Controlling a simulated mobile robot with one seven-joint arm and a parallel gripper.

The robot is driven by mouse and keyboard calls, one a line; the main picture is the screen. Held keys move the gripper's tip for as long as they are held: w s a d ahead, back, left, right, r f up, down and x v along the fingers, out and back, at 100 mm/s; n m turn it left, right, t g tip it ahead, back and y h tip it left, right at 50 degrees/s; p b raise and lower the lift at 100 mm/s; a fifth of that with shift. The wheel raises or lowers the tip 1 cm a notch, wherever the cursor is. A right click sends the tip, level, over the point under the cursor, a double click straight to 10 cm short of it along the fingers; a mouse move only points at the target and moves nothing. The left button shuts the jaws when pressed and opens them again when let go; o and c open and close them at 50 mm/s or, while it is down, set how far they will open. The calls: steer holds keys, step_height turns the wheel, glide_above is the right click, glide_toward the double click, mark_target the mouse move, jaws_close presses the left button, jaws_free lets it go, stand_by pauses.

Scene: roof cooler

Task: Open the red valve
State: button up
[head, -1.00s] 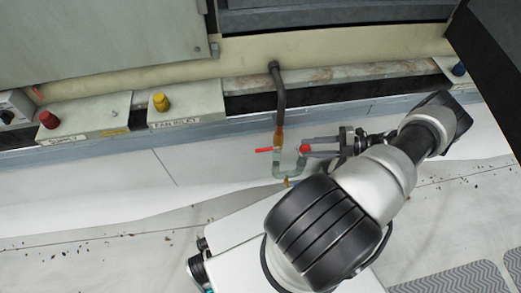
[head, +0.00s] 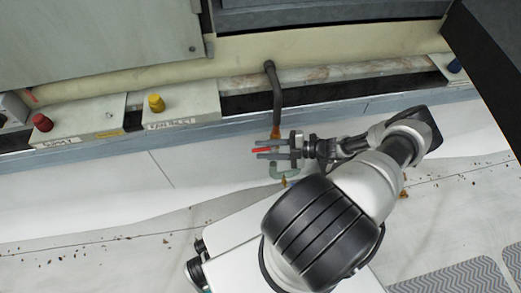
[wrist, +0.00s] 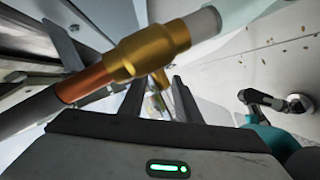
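The red valve handle (head: 261,150) shows in the head view on the pipework below the dark hose. It appears between the two fingers of my gripper (head: 258,149), which point left across the pipe. The fingers are apart; I cannot tell whether they touch the handle. In the wrist view, my gripper (wrist: 130,80) is open, and a brass fitting (wrist: 150,50) on a copper pipe crosses close in front of the fingers. No red handle is visible in that view. A second red part on the pipework is hidden behind my gripper in the head view.
Boxes with a red button (head: 42,122) and a yellow button (head: 156,103) stand left. The pale floor left of the pipe is clear.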

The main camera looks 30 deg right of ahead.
steer(key=shift+x, duration=0.8)
jaws_close()
steer(key=shift+r, duration=0.1)
steer(key=shift+g+h+p, duration=0.3)
steer(key=shift+h+p, duration=0.1)
steer(key=shift+p, duration=0.5)
steer(key=shift+n+h+p, duration=0.3)
steer(key=shift+h+p, duration=0.1)
steer(key=shift+p, duration=0.15)
steer(key=shift+d+f+g+h+p, duration=0.15)
steer(key=shift+f+g+h+p, duration=0.35)
steer(key=shift+f, duration=0.45)
jaws_free()
